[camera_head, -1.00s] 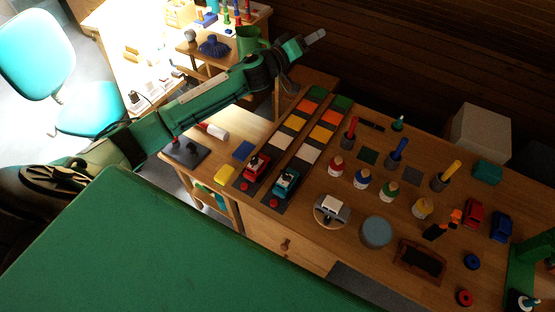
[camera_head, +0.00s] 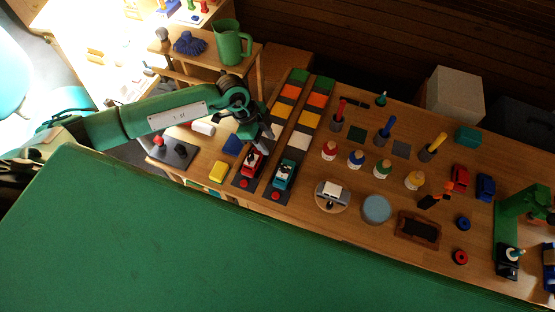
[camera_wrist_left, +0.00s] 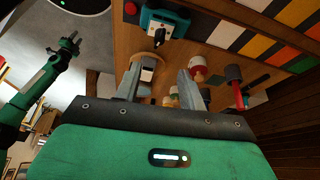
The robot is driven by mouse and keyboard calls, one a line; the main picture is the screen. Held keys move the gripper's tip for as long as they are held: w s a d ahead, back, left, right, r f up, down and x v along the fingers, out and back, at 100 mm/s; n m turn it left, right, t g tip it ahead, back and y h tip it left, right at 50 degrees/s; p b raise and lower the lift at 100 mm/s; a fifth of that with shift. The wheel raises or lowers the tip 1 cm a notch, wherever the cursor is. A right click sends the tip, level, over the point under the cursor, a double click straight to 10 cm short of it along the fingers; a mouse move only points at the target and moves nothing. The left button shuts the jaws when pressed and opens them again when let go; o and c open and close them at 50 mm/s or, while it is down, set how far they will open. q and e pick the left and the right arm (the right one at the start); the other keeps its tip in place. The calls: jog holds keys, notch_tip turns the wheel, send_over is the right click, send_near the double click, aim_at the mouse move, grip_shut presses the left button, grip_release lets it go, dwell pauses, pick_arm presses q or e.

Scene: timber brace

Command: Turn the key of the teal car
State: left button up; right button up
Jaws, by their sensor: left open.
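The teal car (camera_head: 285,173) stands on the right-hand dark strip at the near end of the coloured lanes. The wrist view shows the teal car (camera_wrist_left: 178,27) beyond the fingertips, with a dark part with a pale tip (camera_wrist_left: 155,31) on it; I cannot tell for sure that this is the key. My left gripper (camera_head: 266,134) is above the lanes, behind and left of the teal car and close to the red car. Its fingers (camera_wrist_left: 160,82) are apart with nothing held. A green arm with a gripper (camera_wrist_left: 70,42), probably my right, is small at the wrist view's left.
The red car (camera_head: 251,162) stands just left of the teal one. Red buttons (camera_head: 275,196) sit at the lanes' near ends. Paint bottles (camera_head: 356,158), a round stand (camera_head: 332,194) and a grey-blue disc (camera_head: 377,208) stand to the right. A green panel covers the foreground.

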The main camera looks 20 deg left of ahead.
aim_at(282, 166)
pick_arm(q)
jog(key=p+x, duration=0.2)
jog(key=x, duration=0.4)
jog(key=p+x, duration=0.2)
jog(key=x, duration=0.4)
jog(key=shift+s+f, duration=0.15)
jog(key=shift+f, duration=0.15)
jog(key=shift+d+f, duration=0.15)
jog(key=shift+f, duration=0.5)
jog(key=c, duration=0.7)
grip_shut()
